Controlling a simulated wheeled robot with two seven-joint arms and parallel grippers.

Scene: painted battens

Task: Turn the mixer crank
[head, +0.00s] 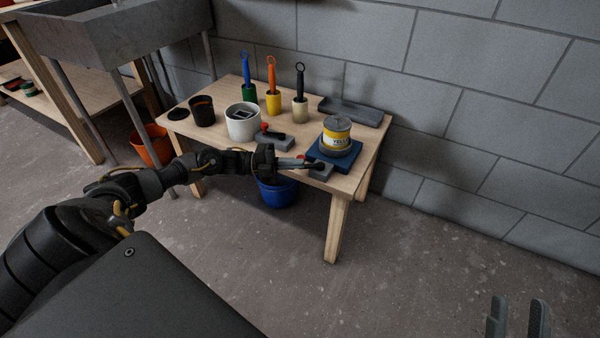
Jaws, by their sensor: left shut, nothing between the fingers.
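A mixer stands at the right front of the wooden table: a yellow-labelled can (337,135) on a blue base (340,154). In front of it is a small grey block (321,174) with a dark, red-marked part (316,165) on top; I cannot tell if this is the crank. A similar grey block with a black lever and red knob (265,127) sits left of it. My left gripper (304,163) is shut and empty, its tips at the front block's dark part; contact is unclear. My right gripper (518,318) is open and empty at the bottom right.
A white pot (242,121), a dark cup (202,110), several upright brushes (272,88) and a grey tray (351,111) stand on the table (222,91). A blue bucket (277,193) is below. A block wall is behind; floor at right is clear.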

